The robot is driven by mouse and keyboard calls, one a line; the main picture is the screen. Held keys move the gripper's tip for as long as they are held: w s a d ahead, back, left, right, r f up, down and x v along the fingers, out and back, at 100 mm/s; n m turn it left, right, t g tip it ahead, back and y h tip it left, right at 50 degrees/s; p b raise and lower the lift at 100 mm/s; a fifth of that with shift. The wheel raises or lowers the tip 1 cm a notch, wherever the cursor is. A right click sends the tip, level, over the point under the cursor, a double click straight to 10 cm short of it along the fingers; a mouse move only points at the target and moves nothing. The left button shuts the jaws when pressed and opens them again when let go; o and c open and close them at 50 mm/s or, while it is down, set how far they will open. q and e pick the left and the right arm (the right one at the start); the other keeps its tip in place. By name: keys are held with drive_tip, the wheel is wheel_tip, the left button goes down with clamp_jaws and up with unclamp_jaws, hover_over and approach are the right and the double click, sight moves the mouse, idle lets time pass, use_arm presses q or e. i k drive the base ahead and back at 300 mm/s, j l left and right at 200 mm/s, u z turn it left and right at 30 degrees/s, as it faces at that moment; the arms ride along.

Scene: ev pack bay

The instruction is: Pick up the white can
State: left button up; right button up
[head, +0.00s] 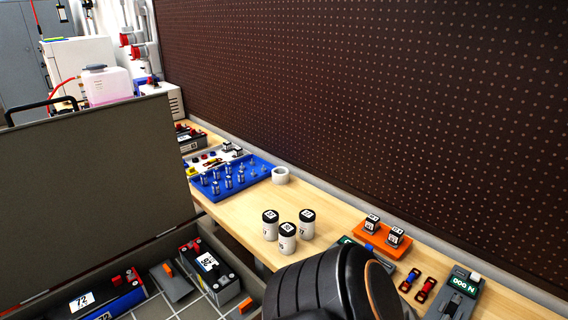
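Neither of my grippers shows in the head view. A large dark rounded part, probably of my own arm, fills the bottom middle just below the cans and hides the bench there.
A blue tray (262,163) of small metal parts and a white tape roll (280,175) lie behind the cans. An orange holder (371,241) with two dark blocks stands to the right, near a green-and-grey device (460,296). Grey case (95,170) at left; pegboard wall (380,110) behind.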

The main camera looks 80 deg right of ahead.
sight(286, 230)
drive_tip(key=z, duration=0.4)
drive_tip(key=j+z, duration=0.15)
drive_tip(key=z, duration=0.25)
drive_tip(key=j+z, duration=0.1)
drive_tip(key=z, duration=1.7)
drive_tip(key=i+j, duration=0.05)
drive_tip(key=j, duration=0.05)
